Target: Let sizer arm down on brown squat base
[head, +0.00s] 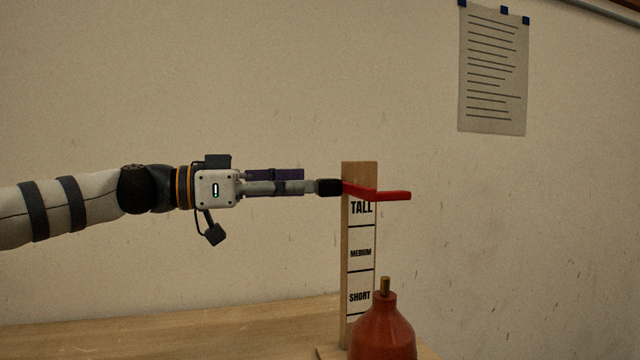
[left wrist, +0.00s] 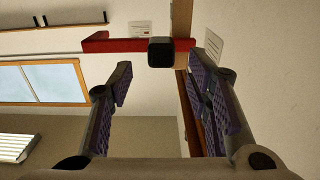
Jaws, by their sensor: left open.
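The sizer is a wooden post (head: 360,253) marked TALL, MEDIUM and SHORT. Its red arm (head: 392,196) sits at the top, just above the TALL label, and points right. A black knob (head: 328,187) stands on the arm's left side. The brown squat base (head: 383,333) is a reddish-brown bottle shape with a narrow brass-coloured stem, low in front of the post and well below the red arm. My left gripper (head: 309,187) is open, level with the knob. In the left wrist view the knob (left wrist: 161,52) shows beyond the open fingers (left wrist: 163,86). My right gripper is out of view.
The wooden table (head: 170,333) is clear on the left. A plain wall stands behind, with a paper sheet (head: 493,70) at upper right.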

